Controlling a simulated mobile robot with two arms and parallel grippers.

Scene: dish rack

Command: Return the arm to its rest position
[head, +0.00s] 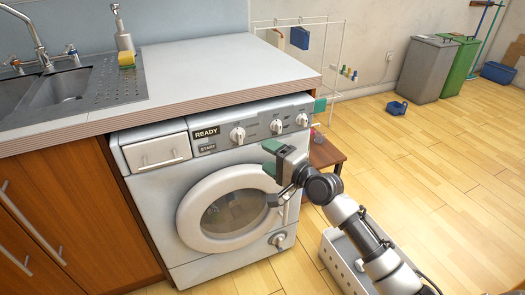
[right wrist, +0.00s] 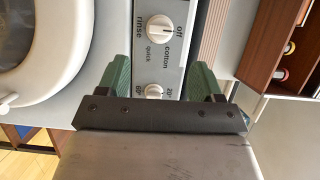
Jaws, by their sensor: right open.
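My right arm (head: 352,222) reaches in from the lower right in the head view. My right gripper (head: 270,158) has green finger pads and is in front of the washing machine (head: 150,188), near the upper right of its round door (head: 195,192). In the right wrist view the two green fingers of the right gripper (right wrist: 160,82) are spread apart with nothing held between them. Machine knobs (right wrist: 159,27) show beyond and between the fingers. My left gripper is not in view.
The countertop (head: 215,62) with a sink (head: 68,88) and soap dispenser (head: 122,30) is above and left. A small brown table (head: 325,152) and a white crate (head: 342,262) stand right of the machine, close to my arm. Open wooden floor (head: 450,180) lies right.

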